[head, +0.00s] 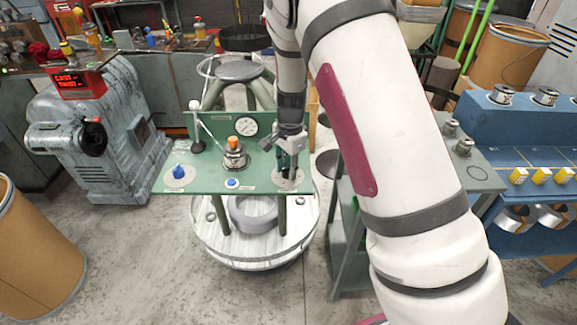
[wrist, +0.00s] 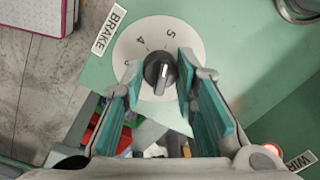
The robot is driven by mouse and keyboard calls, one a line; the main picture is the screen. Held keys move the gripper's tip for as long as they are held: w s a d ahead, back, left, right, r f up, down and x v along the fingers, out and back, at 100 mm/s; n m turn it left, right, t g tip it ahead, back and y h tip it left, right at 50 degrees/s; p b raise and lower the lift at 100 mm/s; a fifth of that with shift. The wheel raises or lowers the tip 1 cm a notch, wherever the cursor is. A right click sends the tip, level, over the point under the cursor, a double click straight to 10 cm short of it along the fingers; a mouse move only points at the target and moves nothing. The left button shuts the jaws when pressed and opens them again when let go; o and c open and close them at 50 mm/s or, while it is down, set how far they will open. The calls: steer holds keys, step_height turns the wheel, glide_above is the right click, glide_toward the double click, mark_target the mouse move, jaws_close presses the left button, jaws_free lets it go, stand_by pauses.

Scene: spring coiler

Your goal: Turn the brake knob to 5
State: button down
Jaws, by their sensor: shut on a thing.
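The brake knob (wrist: 160,70) is dark and round with a light pointer line, on a pale dial plate (wrist: 190,45). In the wrist view the 5 and the 4 show on the upper part of the dial, beside a BRAKE label (wrist: 109,29). The pointer line runs over the knob's lower half; I cannot tell which number it marks. My gripper (wrist: 159,80) is shut on the knob, with a teal pad on each side. In the head view my gripper (head: 289,165) is over the dial at the green panel's right end and hides the knob.
The green panel (head: 205,183) also carries a blue knob (head: 179,172), a blue button (head: 232,183), an orange-topped part (head: 234,153) and a gauge (head: 246,126). In the wrist view a red light (wrist: 272,149) is at lower right.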

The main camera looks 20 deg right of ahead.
steer(key=shift+m, duration=0.6)
steer(key=c, duration=1.3)
jaws_free()
steer(key=shift+s+r, duration=0.2)
steer(key=shift+r, duration=2.85)
steer(key=shift+s+r, duration=0.15)
steer(key=shift+r, duration=2.85)
